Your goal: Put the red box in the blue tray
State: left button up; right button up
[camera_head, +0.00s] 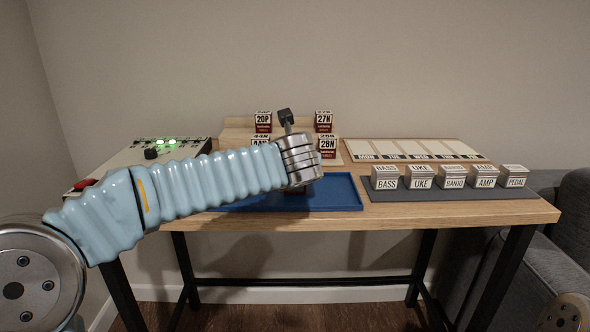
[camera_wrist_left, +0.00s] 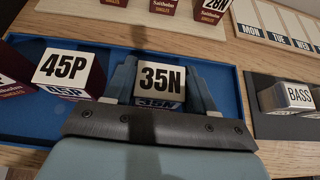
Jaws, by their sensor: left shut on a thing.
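The blue tray (camera_head: 335,193) lies at the front middle of the table and fills much of the left wrist view (camera_wrist_left: 228,88). My left gripper (camera_wrist_left: 163,84) is shut on a box labelled 35N (camera_wrist_left: 161,77), with a blue finger on each side. The box is in or just above the tray; I cannot tell if it touches the floor. Its sides are mostly hidden, so its colour is unclear. A dark red box labelled 45P (camera_wrist_left: 66,70) stands in the tray to its left. Another dark red box shows partly at the left edge. My right gripper is not in view.
A wooden stand at the back holds dark red boxes, including 28N (camera_head: 325,148) and 20P (camera_head: 263,122). Labelled blocks (camera_head: 454,177) stand on a grey mat at right, before a weekday board (camera_head: 415,149). A control panel (camera_head: 150,160) is at left.

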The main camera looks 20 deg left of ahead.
pick_arm(q)
jog(key=shift+f, duration=0.2)
jog(key=o, duration=1.1)
jog(key=shift+o, duration=0.2)
jog(key=shift+r, duration=0.25)
jog(key=shift+s+d+r, duration=0.1)
jog(key=shift+s, duration=0.15)
jog(key=v, duration=1.1)
jog(key=shift+s, duration=0.2)
